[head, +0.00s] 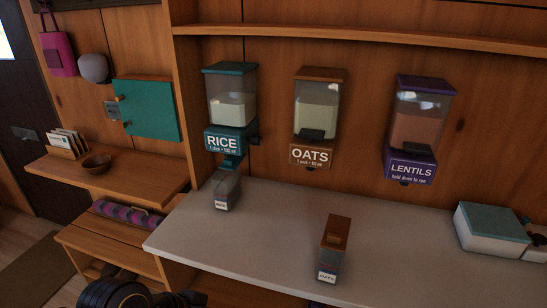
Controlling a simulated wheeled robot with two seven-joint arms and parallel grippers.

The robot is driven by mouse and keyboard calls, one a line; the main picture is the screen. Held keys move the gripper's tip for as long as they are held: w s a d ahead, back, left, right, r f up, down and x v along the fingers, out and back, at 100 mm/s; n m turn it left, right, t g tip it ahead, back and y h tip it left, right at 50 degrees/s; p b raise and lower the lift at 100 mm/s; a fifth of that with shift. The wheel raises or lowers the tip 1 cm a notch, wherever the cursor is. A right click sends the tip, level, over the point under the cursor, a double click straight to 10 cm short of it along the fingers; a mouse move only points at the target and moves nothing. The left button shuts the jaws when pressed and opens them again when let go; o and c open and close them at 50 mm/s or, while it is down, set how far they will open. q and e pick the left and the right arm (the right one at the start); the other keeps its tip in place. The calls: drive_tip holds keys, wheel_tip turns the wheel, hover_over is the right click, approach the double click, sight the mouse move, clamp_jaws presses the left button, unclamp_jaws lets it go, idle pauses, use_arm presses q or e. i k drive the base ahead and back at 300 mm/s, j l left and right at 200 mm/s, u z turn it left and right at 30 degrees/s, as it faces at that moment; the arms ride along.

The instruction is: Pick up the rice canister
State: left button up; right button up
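The rice canister (227,191) is a small, dark, see-through box with a white label at its foot. It stands upright at the back left of the grey counter, right under the teal spout of the RICE dispenser (229,110). I cannot tell whether its top touches the spout. Dark parts of my arm show at the bottom left edge, well in front of and below the canister. The fingers of my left gripper are not visible, and my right gripper is out of view.
An oats canister (333,249) with a brown top stands at the counter's front middle. The OATS dispenser (316,115) and LENTILS dispenser (416,130) hang on the wall. A teal-lidded white box (492,229) sits at right. The counter (270,235) between the two canisters is clear.

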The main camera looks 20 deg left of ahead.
sight(227, 185)
drive_tip(key=j+u, duration=0.2)
drive_tip(key=j, duration=0.15)
drive_tip(key=i+j+u, duration=0.25)
drive_tip(key=j, duration=0.15)
drive_tip(key=j+u, duration=0.2)
drive_tip(key=j, duration=0.15)
drive_tip(key=i+j+u, duration=0.2)
drive_tip(key=j, duration=0.15)
drive_tip(key=i+j+u, duration=0.15)
drive_tip(key=i, duration=0.3)
